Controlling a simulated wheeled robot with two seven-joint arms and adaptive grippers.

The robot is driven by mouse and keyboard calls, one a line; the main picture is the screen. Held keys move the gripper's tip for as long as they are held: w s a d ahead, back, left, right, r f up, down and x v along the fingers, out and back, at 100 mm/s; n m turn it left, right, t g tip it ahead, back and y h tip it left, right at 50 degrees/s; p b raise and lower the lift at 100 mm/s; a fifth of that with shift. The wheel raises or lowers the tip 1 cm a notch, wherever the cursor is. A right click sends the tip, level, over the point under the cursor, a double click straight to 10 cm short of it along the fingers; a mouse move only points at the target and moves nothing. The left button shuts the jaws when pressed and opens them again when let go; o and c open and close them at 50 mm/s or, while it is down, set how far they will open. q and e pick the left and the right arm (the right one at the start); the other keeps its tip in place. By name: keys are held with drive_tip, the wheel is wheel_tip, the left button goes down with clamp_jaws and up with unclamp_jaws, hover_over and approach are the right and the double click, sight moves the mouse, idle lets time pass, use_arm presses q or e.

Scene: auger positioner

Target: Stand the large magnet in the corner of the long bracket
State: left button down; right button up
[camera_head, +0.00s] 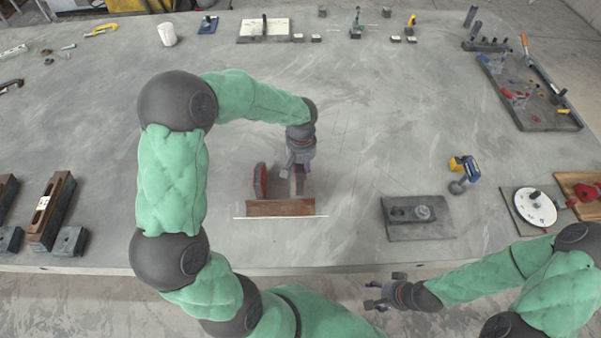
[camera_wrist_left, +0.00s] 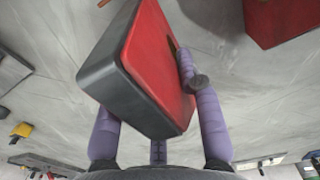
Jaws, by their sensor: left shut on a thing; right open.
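My left gripper (camera_head: 300,168) points down over the table, close behind the reddish-brown long bracket (camera_head: 280,208). In the left wrist view it is shut on a thick block with a red face and dark grey sides, which I take for the large magnet (camera_wrist_left: 150,62). The block looks tilted between the fingers in that view. A red-faced piece with a dark rim (camera_head: 260,181) stands on edge behind the bracket's left part, apart from the gripper. The inside of the bracket's corner is largely hidden. My right gripper (camera_head: 384,292) is open and empty, in front of the table's near edge.
A grey plate with fittings (camera_head: 418,217) and a yellow-and-blue tool (camera_head: 463,172) lie to the right. Dark blocks (camera_head: 52,212) stand at the left edge. A tool tray (camera_head: 525,95) is at the back right.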

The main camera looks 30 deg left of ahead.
use_arm(q)
drive_tip(key=shift+w+a+f, duration=0.15)
drive_tip(key=shift+f, duration=0.05)
drive_tip(key=shift+w+a+f+b, duration=0.15)
drive_tip(key=shift+f+b, duration=0.55)
drive_tip(key=shift+f, duration=0.95)
drive_tip(key=shift+f, duration=0.1)
drive_tip(key=c, duration=0.9)
unclamp_jaws()
drive_tip(key=shift+f, duration=0.1)
drive_tip(key=shift+o, duration=0.2)
drive_tip(key=shift+r, duration=0.2)
wheel_tip(320, 180, up, 12)
drive_tip(key=p, duration=0.3)
drive_tip(key=shift+p, duration=0.35)
